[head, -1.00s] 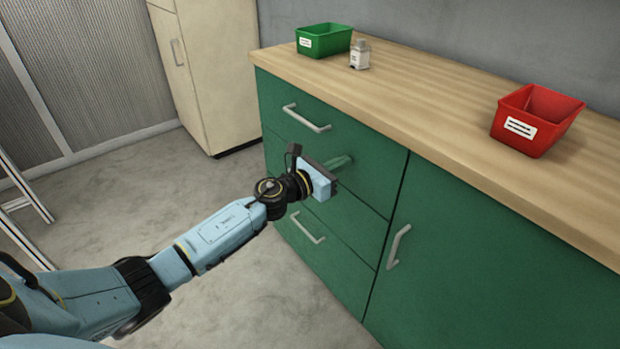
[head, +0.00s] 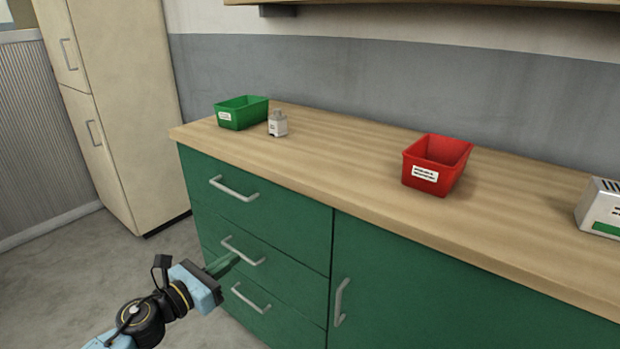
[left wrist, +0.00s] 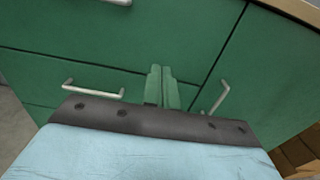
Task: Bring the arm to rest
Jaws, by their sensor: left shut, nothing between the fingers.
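My left gripper (head: 222,265) is in front of the green drawers, close to the middle drawer's handle (head: 243,252) in the head view. Its green fingers are together and hold nothing. In the left wrist view the fingertips (left wrist: 163,88) point at the green cabinet front, and I cannot tell whether they touch it. My left arm comes in from the bottom left. My right gripper is not in view.
The green cabinet (head: 270,215) has shut drawers and a door. A cream cupboard (head: 125,120) stands left; grey floor lies between.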

